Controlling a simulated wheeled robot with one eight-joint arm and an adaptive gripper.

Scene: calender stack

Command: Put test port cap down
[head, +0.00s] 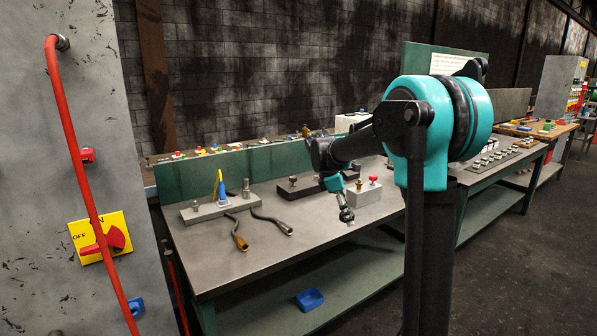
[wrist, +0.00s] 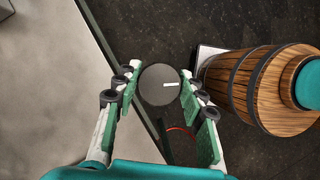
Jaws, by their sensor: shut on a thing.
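In the wrist view my gripper (wrist: 160,92) is shut on a round dark grey cap (wrist: 158,86) with a short white mark on its face. I take this to be the test port cap. The cap sits between the two fingers and appears beyond the bench edge, with dark floor behind it. In the head view my gripper (head: 346,213) hangs near the front edge of the grey bench (head: 270,262). The cap is too small there to make out clearly.
On the bench are a light block (head: 362,196) with a red knob, a black bar (head: 296,193) with knobs, a grey plate (head: 205,213) and curved tools (head: 240,242). A wooden barrel (wrist: 228,82) shows right of the gripper.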

